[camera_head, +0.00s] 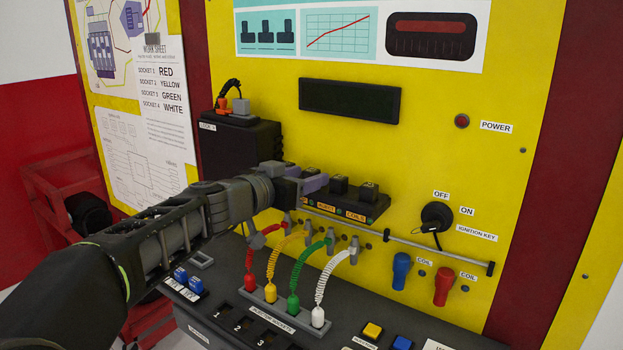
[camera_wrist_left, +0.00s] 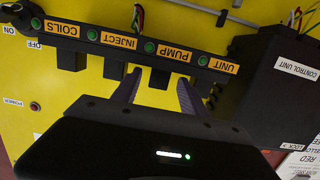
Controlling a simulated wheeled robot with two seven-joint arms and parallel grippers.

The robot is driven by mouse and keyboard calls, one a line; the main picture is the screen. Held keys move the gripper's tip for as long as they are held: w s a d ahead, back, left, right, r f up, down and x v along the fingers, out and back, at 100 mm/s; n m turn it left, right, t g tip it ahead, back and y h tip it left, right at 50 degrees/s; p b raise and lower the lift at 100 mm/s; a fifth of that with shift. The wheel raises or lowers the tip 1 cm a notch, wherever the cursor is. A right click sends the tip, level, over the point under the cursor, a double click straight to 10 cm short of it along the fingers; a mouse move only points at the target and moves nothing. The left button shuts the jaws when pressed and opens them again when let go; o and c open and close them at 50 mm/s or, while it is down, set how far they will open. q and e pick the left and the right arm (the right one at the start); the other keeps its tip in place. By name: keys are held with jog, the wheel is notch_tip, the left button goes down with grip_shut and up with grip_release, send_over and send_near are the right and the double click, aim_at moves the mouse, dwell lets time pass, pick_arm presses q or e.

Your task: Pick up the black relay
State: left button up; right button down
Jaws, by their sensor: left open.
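Several black relays sit in a row on a dark rail (camera_head: 335,203) on the yellow panel. In the head view two show clearly, one above COILS (camera_head: 370,190) and one above INJECT (camera_head: 339,185); my gripper partly hides the others. My left gripper (camera_head: 312,180) is at the left part of the row, its purple-grey fingers open. In the left wrist view, which is upside down, the gripper (camera_wrist_left: 159,82) has its fingers apart, with the black relay by the PUMP label (camera_wrist_left: 158,78) between their tips. I cannot tell whether they touch it.
A black control unit box (camera_head: 240,145) stands left of the rail. Coloured coiled cables (camera_head: 318,278) stand below the rail. A thin horizontal bar (camera_head: 430,250), an ignition key (camera_head: 436,215) and blue and red coil knobs (camera_head: 443,286) lie to the right.

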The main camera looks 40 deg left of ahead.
pick_arm(q)
jog(key=shift+w, duration=0.1)
jog(key=shift+w, duration=0.25)
jog(key=w, duration=0.1)
jog(key=w+p, duration=0.1)
jog(key=w, duration=0.1)
jog(key=w+p, duration=0.1)
jog(key=shift+w+f, duration=0.3)
jog(key=shift+f, duration=0.1)
jog(key=shift+c, duration=0.3)
grip_shut()
